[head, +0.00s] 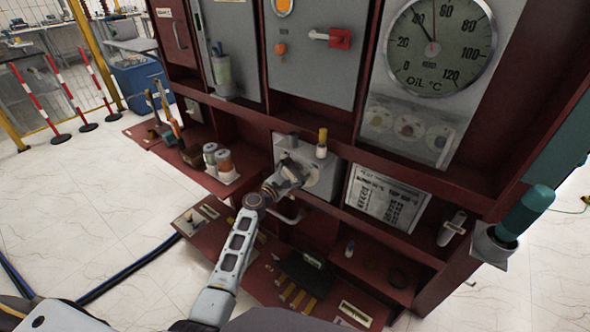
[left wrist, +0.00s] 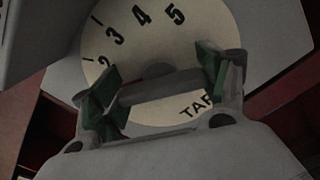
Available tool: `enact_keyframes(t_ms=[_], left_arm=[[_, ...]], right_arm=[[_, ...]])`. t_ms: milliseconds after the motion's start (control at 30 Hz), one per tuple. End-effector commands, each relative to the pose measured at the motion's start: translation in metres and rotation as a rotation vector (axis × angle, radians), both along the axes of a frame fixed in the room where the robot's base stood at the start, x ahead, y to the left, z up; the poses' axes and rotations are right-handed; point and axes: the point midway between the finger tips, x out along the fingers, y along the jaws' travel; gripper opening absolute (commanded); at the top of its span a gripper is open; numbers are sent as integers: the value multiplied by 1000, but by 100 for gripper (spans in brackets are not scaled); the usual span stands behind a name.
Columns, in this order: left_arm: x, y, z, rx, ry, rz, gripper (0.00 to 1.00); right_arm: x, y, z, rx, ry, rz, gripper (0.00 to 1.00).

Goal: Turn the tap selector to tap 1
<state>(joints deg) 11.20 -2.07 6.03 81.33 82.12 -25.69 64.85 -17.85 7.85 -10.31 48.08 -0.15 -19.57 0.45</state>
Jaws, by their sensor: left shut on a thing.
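The tap selector is a grey box (head: 322,180) on the front of the red cabinet. In the left wrist view its round cream dial (left wrist: 137,50) shows the numbers 2, 3, 4 and 5 and part of the word TAP. The 1 is not visible. My left gripper (head: 291,178) is at the dial. Its green-padded fingers (left wrist: 160,88) are shut on the grey selector handle (left wrist: 158,92), a bar lying between them. I cannot tell which number the handle points at. My right gripper is not in view.
A yellow-topped post (head: 322,143) stands beside the dial on the box. A printed plate (head: 387,198) is to the right, below a large oil temperature gauge (head: 440,47). Small jars (head: 218,160) stand on the left shelf. A lower shelf (head: 262,280) holds tools and labels.

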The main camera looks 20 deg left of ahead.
Motion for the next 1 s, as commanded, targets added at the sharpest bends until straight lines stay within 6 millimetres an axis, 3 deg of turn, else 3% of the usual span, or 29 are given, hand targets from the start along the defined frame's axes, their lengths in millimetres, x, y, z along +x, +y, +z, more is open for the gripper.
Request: enact_keyframes(t_ms=[467,500,633,1000], left_arm=[[0,0,-1,-23,10,0,51],[0,0,-1,-23,10,0,77],[0,0,-1,-22,9,0,94],[0,0,0,-21,8,0,96]], right_arm=[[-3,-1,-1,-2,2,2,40],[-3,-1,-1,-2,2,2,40],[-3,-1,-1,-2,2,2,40],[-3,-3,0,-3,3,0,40]])
